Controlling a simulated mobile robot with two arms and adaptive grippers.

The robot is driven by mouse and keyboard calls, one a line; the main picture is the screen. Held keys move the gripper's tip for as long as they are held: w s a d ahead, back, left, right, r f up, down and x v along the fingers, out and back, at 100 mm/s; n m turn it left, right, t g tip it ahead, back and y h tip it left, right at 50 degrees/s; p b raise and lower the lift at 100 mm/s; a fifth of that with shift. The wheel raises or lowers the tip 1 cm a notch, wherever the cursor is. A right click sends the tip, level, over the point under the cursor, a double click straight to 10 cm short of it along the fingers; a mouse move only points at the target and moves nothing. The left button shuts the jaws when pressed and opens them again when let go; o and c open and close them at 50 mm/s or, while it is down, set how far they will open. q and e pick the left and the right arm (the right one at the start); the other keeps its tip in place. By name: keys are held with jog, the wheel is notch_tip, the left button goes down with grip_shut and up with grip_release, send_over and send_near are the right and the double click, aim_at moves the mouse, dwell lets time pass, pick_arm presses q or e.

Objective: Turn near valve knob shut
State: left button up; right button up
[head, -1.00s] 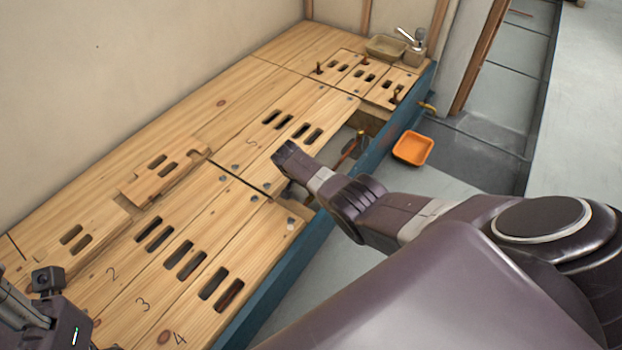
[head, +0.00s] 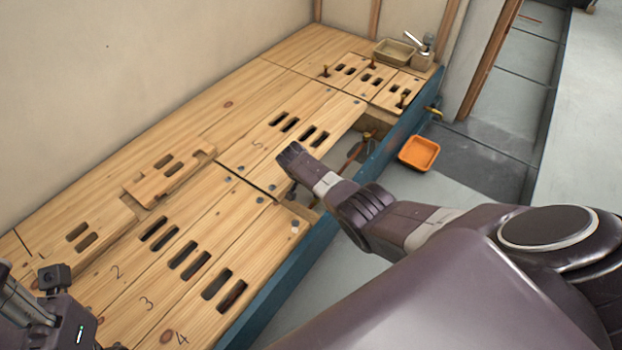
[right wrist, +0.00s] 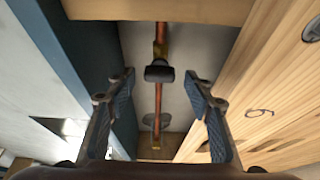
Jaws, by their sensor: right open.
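In the right wrist view a copper pipe (right wrist: 158,100) runs through the opening in the boards. A dark valve knob (right wrist: 158,72) sits on it, and a greyish oval shape lower along the pipe is unclear. My right gripper (right wrist: 160,77) is open, with one finger on each side of the pipe line and the knob between and beyond the fingertips, apparently untouched. In the head view my right arm reaches to the opening and its fingers cannot be made out. My left gripper (head: 50,305) is at the lower left, with its fingers not clear.
Wooden boards with slots (head: 190,255) surround the opening, and a loose board piece (head: 165,178) lies on top. A blue side beam (head: 290,280) borders the platform. An orange tray (head: 418,153) stands on the floor. A small basin (head: 394,52) is at the far end.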

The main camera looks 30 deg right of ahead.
jog(key=v, duration=1.1)
jog(key=shift+a+r, duration=0.15)
